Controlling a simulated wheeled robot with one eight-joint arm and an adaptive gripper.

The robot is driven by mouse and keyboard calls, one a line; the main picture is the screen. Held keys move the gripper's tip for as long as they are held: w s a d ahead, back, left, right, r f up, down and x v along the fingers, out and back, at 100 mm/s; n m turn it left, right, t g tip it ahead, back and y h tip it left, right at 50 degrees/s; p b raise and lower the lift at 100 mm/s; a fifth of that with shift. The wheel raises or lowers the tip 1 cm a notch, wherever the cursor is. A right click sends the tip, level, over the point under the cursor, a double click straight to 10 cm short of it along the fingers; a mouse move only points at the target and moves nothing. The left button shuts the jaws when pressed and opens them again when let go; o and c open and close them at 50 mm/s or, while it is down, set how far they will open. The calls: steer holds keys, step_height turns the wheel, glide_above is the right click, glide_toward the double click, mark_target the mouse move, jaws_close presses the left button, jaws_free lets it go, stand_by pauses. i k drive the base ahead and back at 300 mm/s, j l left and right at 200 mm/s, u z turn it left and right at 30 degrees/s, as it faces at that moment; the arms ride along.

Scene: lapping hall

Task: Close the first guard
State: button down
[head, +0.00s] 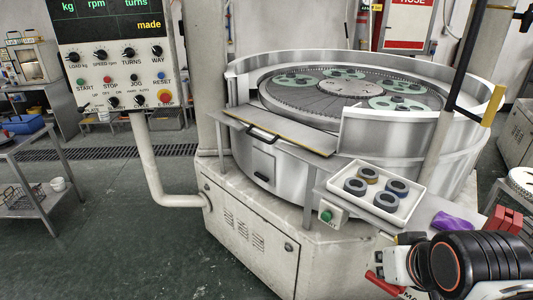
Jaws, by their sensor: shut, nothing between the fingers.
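A flat metal guard flap (277,133) with a black handle and a yellowish edge is folded down at the front of the round lapping machine. Above it, the steel rim wall (383,137) has a gap, with the plate (343,88) and green carriers showing. A second panel edge (493,104), yellow with a black bar, stands at the right; I cannot tell which is the first guard. My gripper (383,284) is low at the right, with red finger parts, shut and empty. It is well apart from the flap. My arm hides part of the machine's right front.
A control panel (112,52) stands left on a bent post. Floor at front left is clear.

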mark_target(324, 143)
steer(key=k+j+z, duration=0.15)
steer(key=j, duration=0.25)
steer(key=k+j+z, duration=0.2)
steer(key=j, duration=0.2)
steer(key=j+z, duration=0.4)
steer(key=j, duration=0.6)
steer(key=i+j+z, duration=0.2)
steer(key=i+j, duration=0.1)
steer(key=i, duration=0.05)
